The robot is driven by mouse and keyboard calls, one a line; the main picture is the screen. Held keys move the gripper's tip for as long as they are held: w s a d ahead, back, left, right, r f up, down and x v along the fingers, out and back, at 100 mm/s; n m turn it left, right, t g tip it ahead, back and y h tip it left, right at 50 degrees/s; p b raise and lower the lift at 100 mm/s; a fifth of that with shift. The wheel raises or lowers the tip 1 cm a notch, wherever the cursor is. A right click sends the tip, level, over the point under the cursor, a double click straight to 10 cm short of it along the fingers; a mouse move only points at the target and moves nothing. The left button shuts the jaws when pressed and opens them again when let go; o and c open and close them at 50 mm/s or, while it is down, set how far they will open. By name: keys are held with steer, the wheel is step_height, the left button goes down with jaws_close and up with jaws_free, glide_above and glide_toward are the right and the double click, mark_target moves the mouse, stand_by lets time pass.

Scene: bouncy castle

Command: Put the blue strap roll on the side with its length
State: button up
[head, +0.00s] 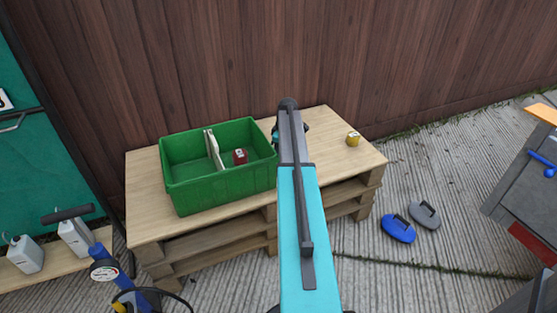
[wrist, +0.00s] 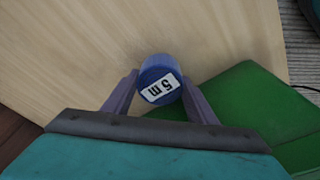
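The blue strap roll (wrist: 156,68) shows in the wrist view with a white label reading "5 m", upside down to the camera. My gripper (wrist: 160,78) has a finger on each side of it and looks shut on it, over the wooden top. Whether the roll touches the wood is unclear. In the head view my arm hides the roll and most of the gripper. The green crate (head: 222,187) has a pale divider (head: 214,149). Its left compartment looks empty; a red roll (head: 240,156) with a white label is in the right one.
The crate stands on a pallet table (head: 147,215). A yellow roll (head: 352,139) sits at the table's right, with bare wood around it. A wooden fence (head: 220,60) rises behind. Blue and grey objects (head: 398,229) lie on the ground at right.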

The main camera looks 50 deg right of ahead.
steer(key=c, duration=0.5)
steer(key=shift+r, duration=0.1)
steer(key=shift+r+p, duration=0.6)
steer(key=shift+r, duration=0.9)
steer(key=shift+s+a+r, duration=0.15)
steer(key=shift+s+r, duration=0.05)
steer(key=shift+r, duration=0.1)
steer(key=s+a, duration=0.1)
steer(key=s, duration=0.4)
steer(key=s+a+p, duration=0.1)
steer(key=s+a, duration=0.1)
steer(key=s, duration=0.2)
steer(key=s+a+r+p, duration=0.1)
steer(key=s+a, duration=0.1)
steer(key=s, duration=0.3)
steer(key=shift+s+r, duration=0.1)
steer(key=shift+s, duration=0.25)
